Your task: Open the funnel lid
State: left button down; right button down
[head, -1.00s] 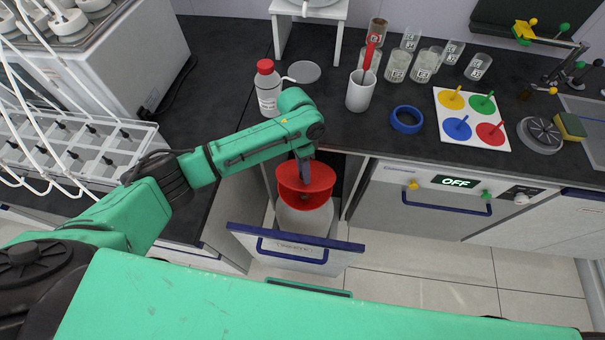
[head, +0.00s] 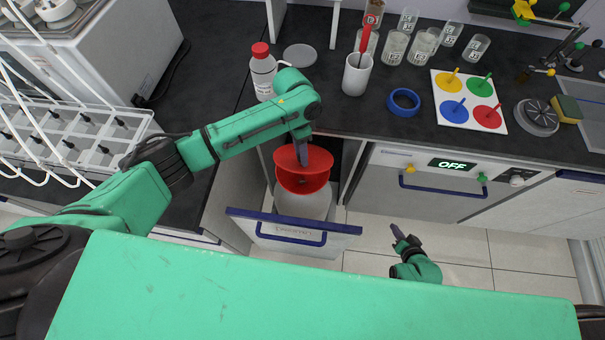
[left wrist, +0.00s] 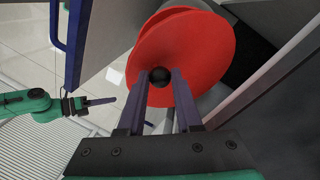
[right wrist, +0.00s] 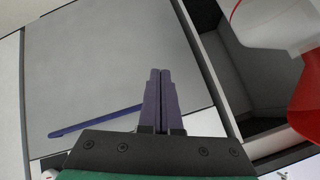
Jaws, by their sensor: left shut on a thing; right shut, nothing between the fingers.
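The red funnel (head: 303,184) sits on a whitish container (head: 300,204) in the open drawer. Its round red lid (head: 287,157) has a black knob (left wrist: 159,75) at the centre, seen in the left wrist view. My left gripper (head: 302,160) is shut on this knob, one finger on each side. The lid and the funnel rim look offset from each other in the left wrist view; the exact gap between them is unclear. My right gripper (head: 394,230) is shut and empty, right of the drawer over the floor. Its closed fingers show in the right wrist view (right wrist: 160,75).
The drawer front (head: 292,232) with a blue handle stands pulled out below the counter. A closed appliance reading OFF (head: 452,164) is to the right. A red-capped bottle (head: 264,76), a white cup (head: 356,75) and a blue ring (head: 404,102) stand on the counter above.

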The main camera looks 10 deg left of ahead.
jog(key=w+a+r+m+t+y, duration=0.1)
jog(key=w+a+r+m+t, duration=0.2)
jog(key=r, duration=0.4)
jog(key=w+a+r+m+t, duration=0.1)
jog(key=w+r+m+t, duration=0.1)
jog(key=w+r+m, duration=0.4)
jog(key=w+a+r+m+t+y, duration=0.1)
jog(key=w+a+r+t, duration=0.15)
jog(key=r, duration=0.55)
jog(key=s+a+m+g+h, duration=0.1)
jog(key=s+a+m, duration=0.4)
jog(key=a+m, duration=0.3)
jog(key=s+a+m+h, duration=0.1)
jog(key=s+a+m, duration=0.4)
jog(key=a+m, duration=0.3)
jog(key=s+a+m+g+h, duration=0.1)
jog(key=s+a+m+h, duration=0.1)
jog(key=s+a+m, duration=0.6)
jog(key=shift+n, duration=0.9)
jog(key=x, duration=0.4)
jog(key=a+x, duration=0.1)
jog(key=x, duration=0.3)
jog(key=a+r+x, duration=0.1)
jog(key=x, duration=0.3)
jog(key=shift+w+r, duration=0.15)
jog(key=shift+w, duration=0.05)
jog(key=shift+r, duration=0.1)
